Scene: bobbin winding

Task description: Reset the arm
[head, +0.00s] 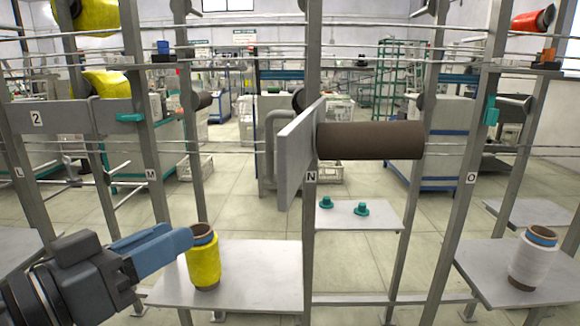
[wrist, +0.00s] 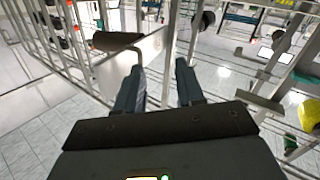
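My gripper (head: 180,240) is at the lower left of the head view, its blue fingers pointing right. In the wrist view its two fingers (wrist: 160,82) stand apart with nothing held between them. In the head view the fingertips overlap the left edge of a yellow spool (head: 203,262), which stands upright on a grey shelf (head: 262,262). I cannot tell from this view whether they touch it. The wrist view shows no spool between the fingers.
A metal rack with posts and thin rails fills the front. A brown cylinder (head: 370,140) sticks out beside a grey plate (head: 299,150) at post N. A white spool (head: 533,258) stands on the right shelf. Two teal knobs (head: 361,208) lie on the middle shelf.

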